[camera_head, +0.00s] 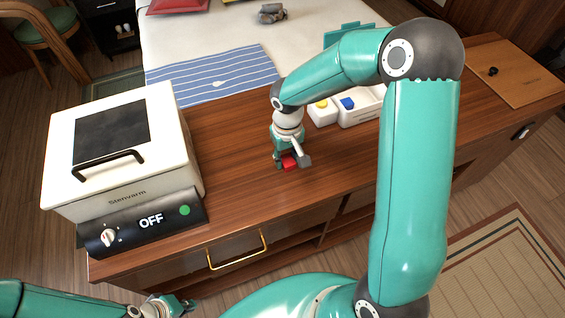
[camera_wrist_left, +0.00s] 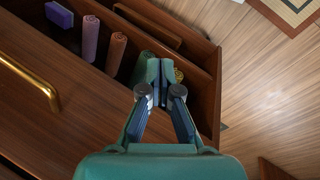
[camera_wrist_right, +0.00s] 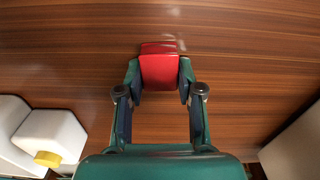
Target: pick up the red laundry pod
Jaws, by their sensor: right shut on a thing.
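The red laundry pod (camera_wrist_right: 159,70) is a small red block at the counter surface, between the fingers of my right gripper (camera_wrist_right: 159,82). The fingers are shut on its two sides. In the head view the pod (camera_head: 289,162) shows partly, with my right gripper around it near the middle of the wooden counter. I cannot tell whether it is clear of the wood. My left gripper (camera_wrist_left: 160,76) looks shut and empty, over an open compartment below the counter front. In the head view it is at the bottom left (camera_head: 172,305).
A white Stenvarm appliance (camera_head: 110,145) stands on the left. White containers with yellow (camera_head: 321,103) and blue (camera_head: 347,103) caps stand behind the pod. A cutting board (camera_head: 500,72) lies at the far right. The open compartment (camera_wrist_left: 207,52) holds several rolls. Counter left of the pod is clear.

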